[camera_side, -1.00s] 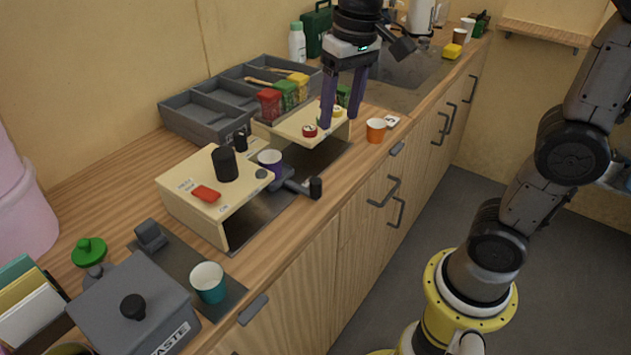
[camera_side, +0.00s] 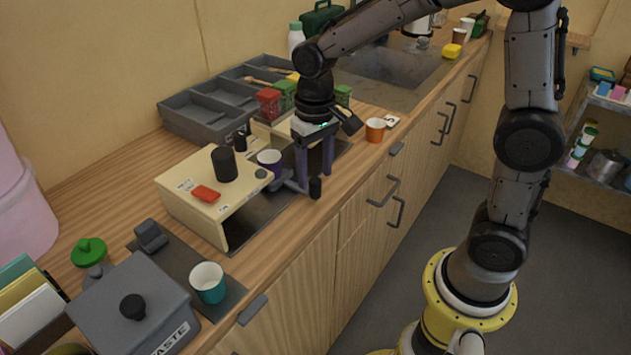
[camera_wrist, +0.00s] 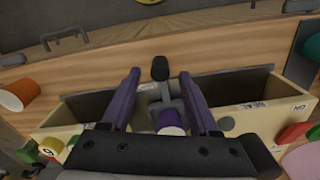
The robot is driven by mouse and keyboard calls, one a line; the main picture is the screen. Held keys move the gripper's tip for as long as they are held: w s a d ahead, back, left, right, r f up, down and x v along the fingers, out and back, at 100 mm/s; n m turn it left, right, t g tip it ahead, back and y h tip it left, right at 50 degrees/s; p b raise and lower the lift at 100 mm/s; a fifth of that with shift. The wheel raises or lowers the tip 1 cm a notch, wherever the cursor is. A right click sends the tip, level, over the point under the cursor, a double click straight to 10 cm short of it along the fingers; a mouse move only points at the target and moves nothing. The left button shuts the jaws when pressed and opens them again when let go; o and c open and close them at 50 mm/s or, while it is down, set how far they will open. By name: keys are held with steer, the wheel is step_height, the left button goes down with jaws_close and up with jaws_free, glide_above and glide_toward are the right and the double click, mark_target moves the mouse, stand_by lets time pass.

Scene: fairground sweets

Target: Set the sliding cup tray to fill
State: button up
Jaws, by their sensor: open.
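The cup tray is a grey slide (camera_side: 289,184) with a black-knobbed handle (camera_side: 315,188) sticking out at the front. My gripper (camera_side: 314,178) is open and low over the handle. In the wrist view my gripper's purple fingers (camera_wrist: 160,76) stand either side of the handle bar, with the black knob (camera_wrist: 160,67) beyond. Contact cannot be told. A "SEAL" label (camera_wrist: 252,105) shows; I cannot read a fill mark.
A black cylinder (camera_side: 224,163) and red switch (camera_side: 206,194) top the machine. An orange cup (camera_side: 375,130) stands right of my gripper, a teal cup (camera_side: 208,282) nearer the front left. Grey bins (camera_side: 196,121) line the back. The counter's front edge is close.

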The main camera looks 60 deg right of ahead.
mark_target(315, 180)
steer(key=shift+f, duration=1.65)
jaws_close()
